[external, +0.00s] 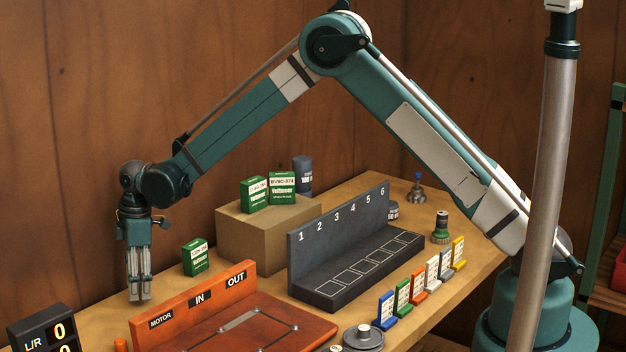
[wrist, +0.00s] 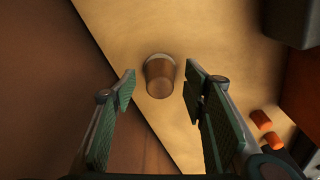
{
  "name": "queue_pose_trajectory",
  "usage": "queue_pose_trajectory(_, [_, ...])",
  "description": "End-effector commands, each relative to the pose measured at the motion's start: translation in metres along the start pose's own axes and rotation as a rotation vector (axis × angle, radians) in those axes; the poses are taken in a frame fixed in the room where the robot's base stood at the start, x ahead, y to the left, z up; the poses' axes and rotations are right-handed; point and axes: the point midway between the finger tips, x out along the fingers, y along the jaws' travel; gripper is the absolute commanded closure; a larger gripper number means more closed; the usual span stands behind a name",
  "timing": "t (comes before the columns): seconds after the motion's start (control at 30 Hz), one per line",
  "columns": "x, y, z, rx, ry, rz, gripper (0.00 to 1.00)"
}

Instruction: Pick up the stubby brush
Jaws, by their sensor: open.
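A short brown cylindrical thing with a pale rim, which looks like the stubby brush (wrist: 160,78), stands on the wooden bench in the wrist view. I see it from above, between the tips of my open gripper (wrist: 159,84), with clear room on both sides. In the external view my gripper (external: 139,297) points straight down over the bench at the left, near the back wall. I cannot make out the brush in that view. Nothing is held in my fingers.
An orange tray with IN and OUT labels (external: 240,310) lies right of my gripper, and a dark L/R display (external: 42,330) is front left. A green box (external: 195,257), a cardboard block (external: 245,236) and a numbered dark rack (external: 318,252) stand further right. The wall is close behind.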

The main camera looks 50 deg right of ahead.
Motion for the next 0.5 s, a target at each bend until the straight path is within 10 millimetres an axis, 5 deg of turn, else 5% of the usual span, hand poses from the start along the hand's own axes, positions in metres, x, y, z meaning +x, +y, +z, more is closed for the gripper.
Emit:
queue_pose_trajectory(0.4, [-0.0003, 0.0000, -0.0001, 0.000, 0.000, 0.000, 0.56])
queue_pose_trajectory(0.5, [-0.0003, 0.0001, -0.0001, 0.000, 0.000, 0.000, 0.68])
